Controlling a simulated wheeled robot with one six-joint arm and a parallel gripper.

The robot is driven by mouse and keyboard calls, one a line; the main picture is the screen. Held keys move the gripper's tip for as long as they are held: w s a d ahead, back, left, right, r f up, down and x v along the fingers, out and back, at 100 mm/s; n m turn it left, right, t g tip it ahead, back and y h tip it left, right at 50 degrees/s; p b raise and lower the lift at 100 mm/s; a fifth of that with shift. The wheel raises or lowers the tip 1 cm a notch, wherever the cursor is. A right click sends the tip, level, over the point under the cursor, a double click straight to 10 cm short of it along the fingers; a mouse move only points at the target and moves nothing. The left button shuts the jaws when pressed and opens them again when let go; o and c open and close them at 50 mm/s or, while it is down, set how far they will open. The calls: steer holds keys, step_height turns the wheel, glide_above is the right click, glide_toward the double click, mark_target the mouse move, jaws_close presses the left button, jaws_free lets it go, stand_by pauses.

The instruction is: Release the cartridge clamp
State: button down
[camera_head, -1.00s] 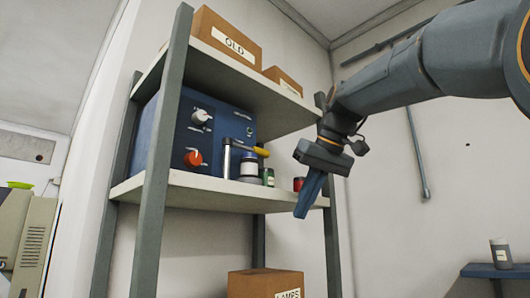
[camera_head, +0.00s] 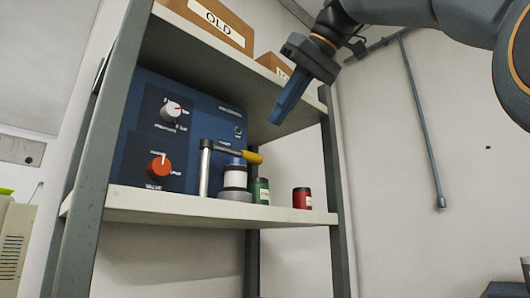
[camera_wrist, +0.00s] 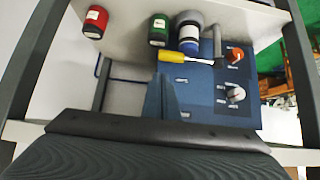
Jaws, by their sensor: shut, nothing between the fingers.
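The clamp is a silver post and lever with a yellow handle (camera_head: 250,157), on the middle shelf in front of the blue panel box. The handle reaches right, above a white and blue cartridge (camera_head: 235,175) on a grey base. In the wrist view the yellow handle (camera_wrist: 171,55) lies across the end of the cartridge (camera_wrist: 189,36). My gripper (camera_head: 276,116) is shut and empty, above and to the right of the handle and apart from it. In the wrist view the shut fingers (camera_wrist: 162,92) point toward the handle, with a gap between them.
The blue box (camera_head: 150,140) has a white knob (camera_head: 170,110) and a red valve knob (camera_head: 159,168). A green can (camera_head: 260,191) and a red can (camera_head: 302,198) stand right of the cartridge. Cardboard boxes sit on the upper shelf (camera_head: 190,60). A shelf post (camera_head: 335,190) stands at right.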

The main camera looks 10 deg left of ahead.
steer(key=x, duration=0.9)
steer(key=shift+w+a+f, duration=0.15)
steer(key=shift+w+a, duration=0.1)
steer(key=shift+w, duration=0.05)
steer(key=shift+s+d, duration=0.1)
steer(key=shift+d, duration=0.05)
stand_by(0.4)
